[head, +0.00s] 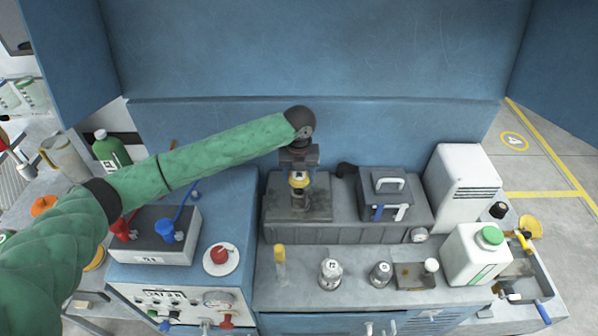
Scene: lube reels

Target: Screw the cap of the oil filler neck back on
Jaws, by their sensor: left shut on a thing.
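My left arm reaches in from the left, and its gripper (299,172) points down over the dark block (318,213) at the back of the bench. The gripper is shut on a yellow cap (299,181). The cap sits right above a dark filler neck (300,202) that rises from the block. The cap appears to be on or just over the neck; I cannot tell whether it touches. The fingers and wrist hide part of the cap. My right gripper is not in view.
A white container with a green lid (477,252) is at front right. Small bottles (330,273) and a yellow-topped tube (280,262) stand in front. A box with red and blue nozzles (153,245) is left.

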